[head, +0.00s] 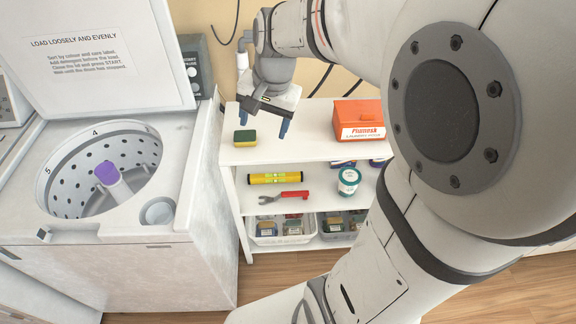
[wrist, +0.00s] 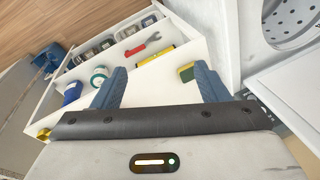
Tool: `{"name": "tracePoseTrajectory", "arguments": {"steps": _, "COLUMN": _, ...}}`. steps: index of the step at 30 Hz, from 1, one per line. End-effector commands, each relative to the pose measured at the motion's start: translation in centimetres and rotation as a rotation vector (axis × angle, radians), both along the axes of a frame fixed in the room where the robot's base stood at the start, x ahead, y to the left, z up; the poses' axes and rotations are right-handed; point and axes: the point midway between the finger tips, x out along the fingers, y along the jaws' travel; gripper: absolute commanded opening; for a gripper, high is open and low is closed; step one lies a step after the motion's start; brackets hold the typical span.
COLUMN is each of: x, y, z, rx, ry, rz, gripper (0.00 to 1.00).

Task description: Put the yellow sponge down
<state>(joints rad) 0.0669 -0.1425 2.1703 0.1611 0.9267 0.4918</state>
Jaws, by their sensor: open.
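The yellow sponge (head: 245,137), with a dark green layer on top, lies flat near the left front corner of the white shelf unit's top (head: 300,145). My gripper (head: 264,121) is open and empty, pointing down over that top, just behind and to the right of the sponge. In the wrist view the sponge (wrist: 187,73) shows beside the right finger of my gripper (wrist: 160,75), partly hidden by it. Nothing is held between the fingers.
An orange box (head: 358,118) stands at the right of the top. Below are a yellow level (head: 276,178), a red-handled wrench (head: 285,197), a round tub (head: 348,181) and grey bins (head: 268,239). An open washer (head: 130,240) stands left. The top's middle is clear.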

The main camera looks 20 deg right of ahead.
Motion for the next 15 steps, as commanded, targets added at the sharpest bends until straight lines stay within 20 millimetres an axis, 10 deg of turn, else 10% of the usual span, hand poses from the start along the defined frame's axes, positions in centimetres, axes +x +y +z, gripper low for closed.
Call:
{"name": "tracePoseTrajectory", "arguments": {"steps": 6, "x": -8.6, "y": 0.2, "z": 0.1, "rx": -0.166, "ry": -0.087, "rz": 0.381, "gripper": 0.68}}
{"name": "tracePoseTrajectory", "arguments": {"steps": 15, "x": -13.1, "y": -0.3, "z": -1.0, "rx": -0.269, "ry": -0.121, "rz": 0.608, "gripper": 0.68}}
